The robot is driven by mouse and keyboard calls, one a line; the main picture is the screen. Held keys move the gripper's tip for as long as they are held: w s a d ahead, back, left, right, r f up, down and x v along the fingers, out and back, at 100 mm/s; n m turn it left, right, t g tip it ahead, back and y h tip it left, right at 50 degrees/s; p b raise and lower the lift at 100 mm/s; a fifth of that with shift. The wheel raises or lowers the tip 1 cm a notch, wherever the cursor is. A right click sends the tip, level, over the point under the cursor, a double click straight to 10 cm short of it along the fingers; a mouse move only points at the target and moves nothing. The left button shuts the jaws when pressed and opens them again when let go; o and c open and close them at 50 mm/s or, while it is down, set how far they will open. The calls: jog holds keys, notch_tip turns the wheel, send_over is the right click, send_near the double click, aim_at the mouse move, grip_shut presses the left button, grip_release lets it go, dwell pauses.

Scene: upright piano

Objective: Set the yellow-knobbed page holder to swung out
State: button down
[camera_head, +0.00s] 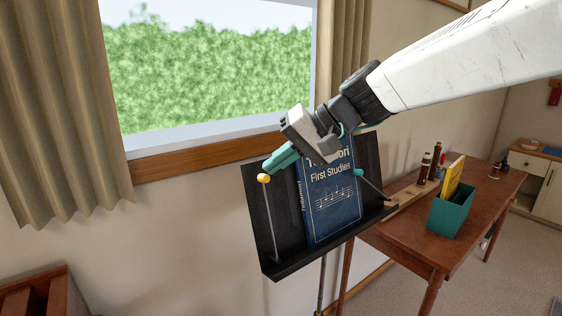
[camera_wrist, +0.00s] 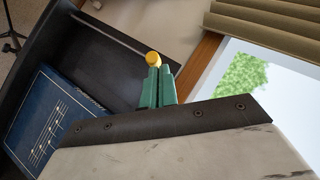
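The yellow-knobbed page holder (camera_head: 269,222) is a thin grey rod on the left of a black music stand (camera_head: 262,235). It rises steeply from the stand's lower ledge, clear of the blue book (camera_head: 333,203), with its yellow knob at the top. In the wrist view its knob (camera_wrist: 153,59) sits right at my fingertips and the rod runs to the upper left. My gripper (camera_head: 268,168) has teal fingers, which lie together beside the knob. I cannot tell whether they touch it. In the wrist view the gripper (camera_wrist: 155,72) shows no clear gap between its fingers.
A teal-knobbed page holder (camera_head: 359,173) leans at the book's right edge. A wooden desk (camera_head: 440,245) with a teal box (camera_head: 452,215) and bottles stands to the right. The window sill (camera_head: 205,156) and curtain (camera_head: 60,110) are behind and left. Open space lies left of the stand.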

jog(key=shift+d+f, duration=0.1)
jog(key=w+d+r, duration=0.1)
jog(key=d+r, duration=0.8)
jog(key=d, duration=0.1)
jog(key=s+d+f+h, duration=0.5)
jog(key=s+d+f, duration=0.2)
jog(key=s, duration=0.6)
jog(key=s+d+f+m+h, duration=0.1)
jog(key=s+d+f+h, duration=0.3)
jog(key=s+d+f, duration=0.3)
jog(key=s+f, duration=0.5)
jog(key=shift+s+d+f+g+h, duration=0.25)
jog(key=shift+s+g+h, duration=0.15)
